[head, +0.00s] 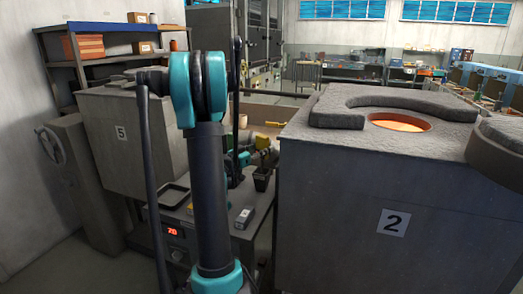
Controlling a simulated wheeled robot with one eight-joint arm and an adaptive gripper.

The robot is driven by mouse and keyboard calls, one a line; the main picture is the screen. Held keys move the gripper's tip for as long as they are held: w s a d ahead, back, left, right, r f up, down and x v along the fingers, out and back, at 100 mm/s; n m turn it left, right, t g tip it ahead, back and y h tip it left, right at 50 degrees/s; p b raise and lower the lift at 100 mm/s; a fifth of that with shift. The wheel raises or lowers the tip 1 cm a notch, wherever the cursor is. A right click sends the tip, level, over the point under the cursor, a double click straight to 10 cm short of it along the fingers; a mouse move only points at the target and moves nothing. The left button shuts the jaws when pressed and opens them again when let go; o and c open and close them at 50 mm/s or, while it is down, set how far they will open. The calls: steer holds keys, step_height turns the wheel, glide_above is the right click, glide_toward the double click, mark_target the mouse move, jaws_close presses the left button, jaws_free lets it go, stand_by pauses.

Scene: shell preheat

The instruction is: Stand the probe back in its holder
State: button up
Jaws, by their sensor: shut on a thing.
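My gripper (256,155) is small in the head view, just right of my upright arm link and partly hidden by it. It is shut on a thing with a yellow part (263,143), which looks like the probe. The probe's tip and its full length cannot be made out. A dark, open-topped box (262,180), which may be the holder, stands on the grey bench just below the gripper. Whether the probe touches this box cannot be told.
A large grey furnace marked 2 (350,190) fills the right, with a glowing opening (400,123) on top. A furnace marked 5 (128,140) stands left. The bench has a red display (172,231), a black tray (172,195) and a small grey block (243,217).

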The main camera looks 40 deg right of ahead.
steer(key=shift+f, duration=0.3)
steer(key=o, duration=1.2)
steer(key=shift+c, duration=0.2)
steer(key=shift+a+r, duration=0.15)
steer(key=shift+a, duration=0.05)
steer(key=a, duration=1.1)
steer(key=shift+s+a, duration=0.35)
steer(key=shift+s, duration=0.1)
